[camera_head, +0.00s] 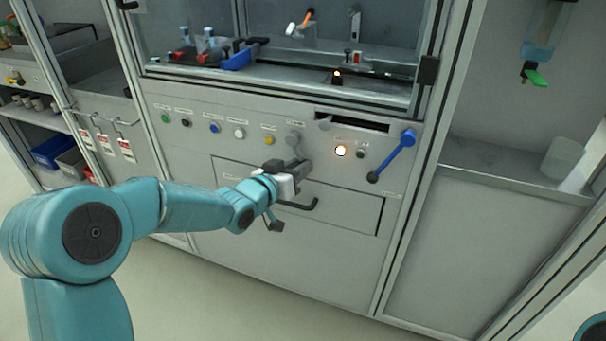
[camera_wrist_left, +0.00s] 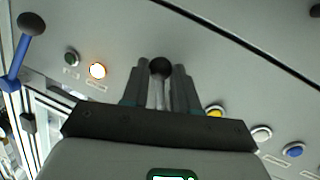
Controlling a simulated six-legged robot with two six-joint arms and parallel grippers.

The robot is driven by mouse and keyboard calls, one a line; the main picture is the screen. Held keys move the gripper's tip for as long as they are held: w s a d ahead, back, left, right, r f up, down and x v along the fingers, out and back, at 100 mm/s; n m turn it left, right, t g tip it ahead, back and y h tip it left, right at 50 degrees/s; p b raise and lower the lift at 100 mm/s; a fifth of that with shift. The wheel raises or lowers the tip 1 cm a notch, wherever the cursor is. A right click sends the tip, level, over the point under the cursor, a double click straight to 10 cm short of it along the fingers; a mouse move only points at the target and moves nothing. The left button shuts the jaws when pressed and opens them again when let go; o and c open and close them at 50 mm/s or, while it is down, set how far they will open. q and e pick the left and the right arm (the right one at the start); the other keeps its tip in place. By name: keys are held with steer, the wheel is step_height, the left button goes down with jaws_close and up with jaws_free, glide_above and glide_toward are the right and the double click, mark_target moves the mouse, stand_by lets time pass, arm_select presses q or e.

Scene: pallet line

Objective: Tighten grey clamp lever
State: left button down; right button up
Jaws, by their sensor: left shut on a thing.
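The grey clamp lever (camera_head: 294,141) is on the cabinet's front panel, right of the yellow button. My left gripper (camera_head: 301,167) is in front of the panel with its fingers at the lever. In the left wrist view the two dark fingers (camera_wrist_left: 160,88) are shut on the lever, one on each side of its pale shaft. The lever's black ball knob (camera_wrist_left: 160,67) shows between the fingertips. In the head view the fingers hide part of the lever. My right gripper is out of view.
A blue lever (camera_head: 393,157) with a black knob stands to the right of a lit button (camera_head: 340,151). Several buttons, including a yellow one (camera_head: 269,140), line the panel to the left. A drawer with a dark handle (camera_head: 299,205) lies just below my gripper.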

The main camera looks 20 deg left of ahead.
arm_select(q)
steer(key=shift+a+f+m+g+y+b, duration=0.15)
steer(key=shift+a+m+y+b, duration=0.25)
steer(key=shift+a+m+b, duration=0.45)
steer(key=shift+a+f+m+g+y+b, duration=0.15)
steer(key=shift+a+m+y+b, duration=0.25)
steer(key=shift+m+b, duration=0.7)
steer(key=shift+a, duration=0.1)
steer(key=c, duration=0.9)
jaws_free()
steer(key=shift+r, duration=0.1)
steer(key=shift+o, duration=0.2)
steer(key=p+v, duration=0.3)
steer(key=v, duration=1.3)
steer(key=shift+s, duration=0.1)
